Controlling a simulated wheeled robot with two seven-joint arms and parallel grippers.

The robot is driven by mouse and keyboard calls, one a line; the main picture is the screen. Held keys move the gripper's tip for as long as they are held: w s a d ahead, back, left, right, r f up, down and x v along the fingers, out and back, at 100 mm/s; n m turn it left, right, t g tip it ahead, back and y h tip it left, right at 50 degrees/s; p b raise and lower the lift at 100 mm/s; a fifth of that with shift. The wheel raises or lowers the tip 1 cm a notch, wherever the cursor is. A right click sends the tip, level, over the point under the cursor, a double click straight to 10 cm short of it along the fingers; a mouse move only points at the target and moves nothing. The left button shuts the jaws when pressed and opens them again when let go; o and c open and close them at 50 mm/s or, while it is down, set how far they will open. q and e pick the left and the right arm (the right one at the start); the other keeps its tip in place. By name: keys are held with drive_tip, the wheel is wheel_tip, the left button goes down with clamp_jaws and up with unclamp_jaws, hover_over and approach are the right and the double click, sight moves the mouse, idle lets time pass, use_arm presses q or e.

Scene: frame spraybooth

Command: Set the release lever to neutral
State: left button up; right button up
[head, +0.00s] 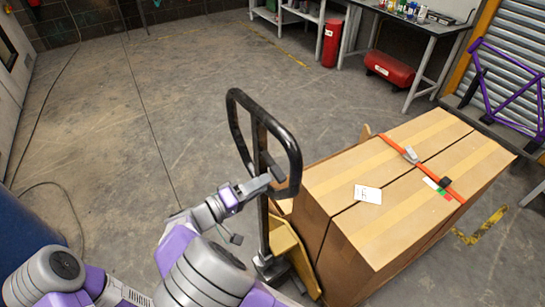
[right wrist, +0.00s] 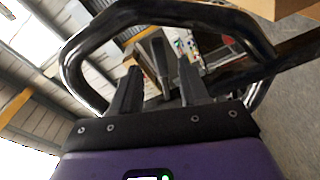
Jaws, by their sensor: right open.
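The black loop handle of the pallet jack (head: 237,135) stands upright left of the boxes in the head view. It also arches across the right wrist view (right wrist: 85,70). My right gripper (head: 272,182) is at the lower part of the loop. In the right wrist view its two dark fingers (right wrist: 158,80) are apart, framed by the loop. A slim grey bar, perhaps the release lever (right wrist: 159,55), shows between and beyond the fingertips; I cannot tell whether they touch it. In the head view the lever is not clear, and its setting cannot be read. My left gripper is out of view.
Large cardboard boxes (head: 405,200) with an orange strap (head: 432,172) sit close right of the handle. The jack's yellow body (head: 290,245) is below. A workbench (head: 415,22), red compressor tank (head: 389,69) and purple frame (head: 510,95) stand behind. The floor left of the handle is mostly clear.

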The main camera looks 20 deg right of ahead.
sight(275, 176)
drive_tip(key=x, duration=0.7)
drive_tip(key=shift+w+d+b, duration=0.1)
drive_tip(key=shift+d+b, duration=0.2)
drive_tip(key=shift+b, duration=0.1)
clamp_jaws()
drive_tip(key=shift+r, duration=0.1)
